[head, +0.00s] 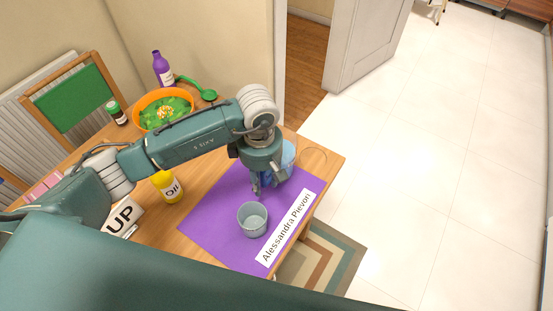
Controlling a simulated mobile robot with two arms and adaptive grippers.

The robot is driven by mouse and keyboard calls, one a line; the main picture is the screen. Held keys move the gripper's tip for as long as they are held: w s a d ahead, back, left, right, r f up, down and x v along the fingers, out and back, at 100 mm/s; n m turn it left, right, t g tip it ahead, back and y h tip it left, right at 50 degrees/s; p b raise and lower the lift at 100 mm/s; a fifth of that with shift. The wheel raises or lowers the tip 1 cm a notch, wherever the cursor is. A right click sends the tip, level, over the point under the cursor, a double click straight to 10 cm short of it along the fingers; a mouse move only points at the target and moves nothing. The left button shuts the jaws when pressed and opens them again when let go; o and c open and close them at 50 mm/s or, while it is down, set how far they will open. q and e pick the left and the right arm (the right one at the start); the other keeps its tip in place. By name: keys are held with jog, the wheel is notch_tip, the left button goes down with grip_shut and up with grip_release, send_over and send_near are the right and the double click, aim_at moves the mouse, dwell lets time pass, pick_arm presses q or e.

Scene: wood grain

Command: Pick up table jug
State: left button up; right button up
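A blue, see-through vessel (289,154), which looks like the jug, stands near the right end of the table, partly hidden behind my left gripper. My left gripper (256,190) points down over the purple mat, in front of this vessel. Its fingers show small and dark, and I cannot tell whether they are open or touch the vessel. A grey-blue cup (252,220) stands upright on the mat just below the gripper and looks empty. My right gripper is not in view.
The purple mat (205,232) carries a name strip (287,228). A yellow oil bottle (168,187), an orange salad bowl (140,118), a purple bottle (162,70) and a dark jar (116,113) stand on the wooden table (327,166). A green chair (75,97) is behind. Open floor lies right.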

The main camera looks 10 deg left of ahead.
pick_arm(q)
grip_shut()
jog(key=shift+w+r, duration=0.1)
jog(key=shift+w, duration=0.1)
jog(key=shift+r, duration=0.15)
